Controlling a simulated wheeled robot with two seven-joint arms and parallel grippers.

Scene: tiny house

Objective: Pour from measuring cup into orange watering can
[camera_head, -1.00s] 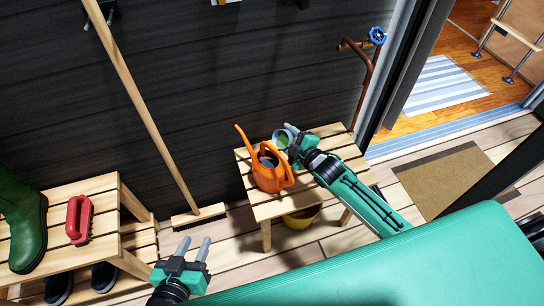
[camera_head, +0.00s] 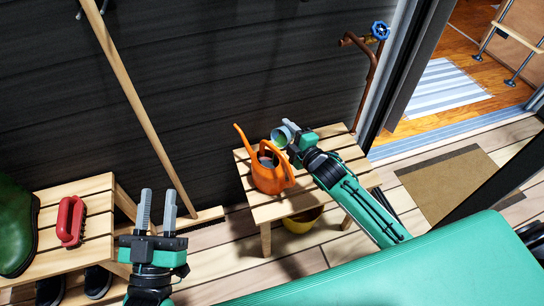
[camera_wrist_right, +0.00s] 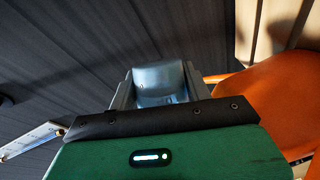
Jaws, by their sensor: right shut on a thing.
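The orange watering can (camera_head: 268,180) stands upright on a slatted wooden bench, its spout pointing up and left. My right gripper (camera_head: 292,138) is shut on the bluish, see-through measuring cup (camera_head: 280,136), just above and behind the can's right side. The cup is tilted, with its mouth toward the lower left and something greenish inside. In the right wrist view the cup (camera_wrist_right: 158,82) sits between the fingers, and the orange can (camera_wrist_right: 275,100) is close on the right. I cannot tell whether anything flows out. My left gripper (camera_head: 157,210) is open and empty, far left of the can.
A second bench (camera_head: 95,200) at the left holds a red brush (camera_head: 70,221) and a green boot (camera_head: 15,225). A broom (camera_head: 140,110) leans on the dark wall. A yellow bucket (camera_head: 301,222) is under the can's bench. A pipe with a blue valve (camera_head: 380,30) is behind right.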

